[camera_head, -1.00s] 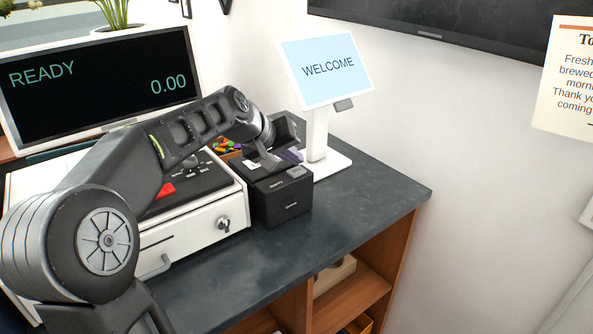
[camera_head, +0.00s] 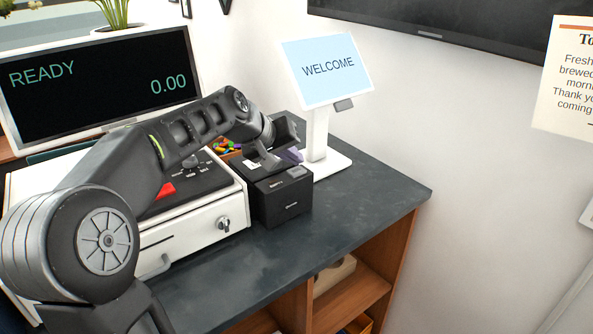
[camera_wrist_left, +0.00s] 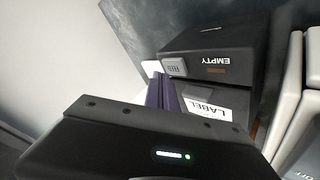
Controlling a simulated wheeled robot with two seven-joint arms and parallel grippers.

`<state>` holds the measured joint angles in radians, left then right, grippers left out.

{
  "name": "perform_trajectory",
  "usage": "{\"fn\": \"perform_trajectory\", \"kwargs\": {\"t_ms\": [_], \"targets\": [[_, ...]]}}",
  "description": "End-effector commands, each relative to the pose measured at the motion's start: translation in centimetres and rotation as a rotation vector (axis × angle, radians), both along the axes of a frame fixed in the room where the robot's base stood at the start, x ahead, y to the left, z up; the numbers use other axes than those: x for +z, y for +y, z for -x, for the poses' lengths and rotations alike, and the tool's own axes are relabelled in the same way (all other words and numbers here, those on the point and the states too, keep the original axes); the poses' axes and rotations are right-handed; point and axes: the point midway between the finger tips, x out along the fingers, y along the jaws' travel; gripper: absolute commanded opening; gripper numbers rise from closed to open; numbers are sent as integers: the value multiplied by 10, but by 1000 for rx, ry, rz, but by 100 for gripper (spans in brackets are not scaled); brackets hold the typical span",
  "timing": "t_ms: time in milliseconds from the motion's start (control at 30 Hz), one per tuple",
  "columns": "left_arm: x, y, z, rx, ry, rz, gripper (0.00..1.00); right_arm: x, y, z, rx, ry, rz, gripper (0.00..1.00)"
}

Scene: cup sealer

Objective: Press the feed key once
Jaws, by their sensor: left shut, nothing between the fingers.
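The black label printer (camera_head: 282,203) stands on the dark counter, right of the white cash drawer. Its grey feed key (camera_head: 297,172) is on the top near the front right corner. In the wrist view the printer (camera_wrist_left: 215,55) shows the words EMPTY and LABEL, and the grey key (camera_wrist_left: 175,67) sits at its left edge. My left gripper (camera_head: 290,156) is shut and empty above the back of the printer. Its purple fingertips also show in the wrist view (camera_wrist_left: 162,92), beside the printer's label part and short of the key. I cannot tell the exact height gap.
A white stand with a WELCOME screen (camera_head: 325,68) is close behind the printer. The counter (camera_head: 365,205) is clear to the right and in front.

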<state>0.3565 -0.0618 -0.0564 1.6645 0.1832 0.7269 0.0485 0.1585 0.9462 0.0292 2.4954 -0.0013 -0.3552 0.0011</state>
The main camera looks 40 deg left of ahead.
Motion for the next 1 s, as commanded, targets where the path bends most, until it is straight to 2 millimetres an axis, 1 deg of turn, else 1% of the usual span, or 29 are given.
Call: {"fn": "perform_trajectory", "kwargs": {"t_ms": [233, 633, 1000], "targets": [[-8, 0, 0, 0, 0, 0, 0, -8, 0, 0, 0, 0, 0, 36], [-8, 0, 0, 0, 0, 0, 0, -8, 0, 0, 0, 0, 0, 36], [-12, 0, 0, 0, 0, 0, 0, -12, 0, 0, 0, 0, 0, 36]]}}
